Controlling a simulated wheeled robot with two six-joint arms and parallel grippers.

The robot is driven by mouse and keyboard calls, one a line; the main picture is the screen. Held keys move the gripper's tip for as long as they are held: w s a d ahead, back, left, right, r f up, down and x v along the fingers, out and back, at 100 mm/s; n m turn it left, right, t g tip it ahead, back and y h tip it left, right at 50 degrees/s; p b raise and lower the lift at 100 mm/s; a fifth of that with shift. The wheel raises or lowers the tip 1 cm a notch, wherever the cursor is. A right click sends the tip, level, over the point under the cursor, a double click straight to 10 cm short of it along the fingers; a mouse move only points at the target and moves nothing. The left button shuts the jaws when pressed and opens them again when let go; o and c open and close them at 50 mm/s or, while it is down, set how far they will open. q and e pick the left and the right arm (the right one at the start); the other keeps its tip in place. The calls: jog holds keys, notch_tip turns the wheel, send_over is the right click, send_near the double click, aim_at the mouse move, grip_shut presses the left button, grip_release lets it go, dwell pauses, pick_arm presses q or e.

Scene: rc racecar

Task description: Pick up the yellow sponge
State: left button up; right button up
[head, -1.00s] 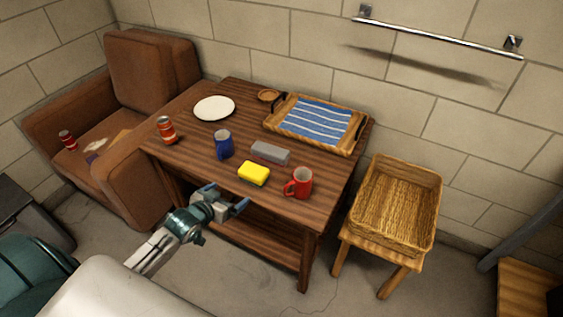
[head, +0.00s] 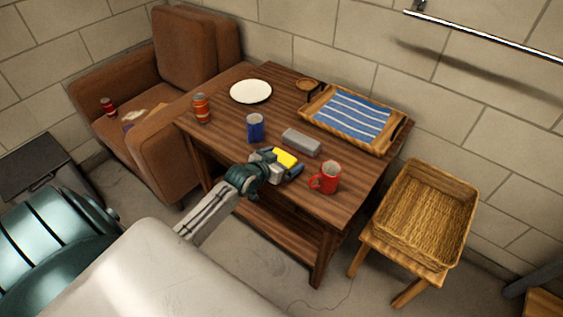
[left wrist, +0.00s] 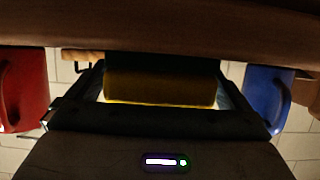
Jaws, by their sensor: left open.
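The yellow sponge (head: 287,156) lies on the wooden table near its front edge, partly hidden by my left gripper. My left gripper (head: 282,163) is open at the sponge, with one finger on each side of it. In the left wrist view the sponge (left wrist: 160,88) shows dark yellow between the two fingers, with a gap visible at least on its right. I cannot tell whether either finger touches it. My right gripper is not in view.
On the table (head: 228,130), a grey block (head: 301,142) lies just behind the sponge. A blue mug (head: 255,128) stands to the left and a red mug (head: 329,177) to the right. A tray (head: 378,145) with a striped cloth is farther back.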

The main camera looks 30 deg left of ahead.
pick_arm(q)
jog(key=shift+w+d+f, duration=0.1)
jog(key=shift+w+f, duration=0.2)
jog(key=shift+w, duration=0.25)
jog(key=c, duration=0.9)
jog(key=shift+r, duration=0.1)
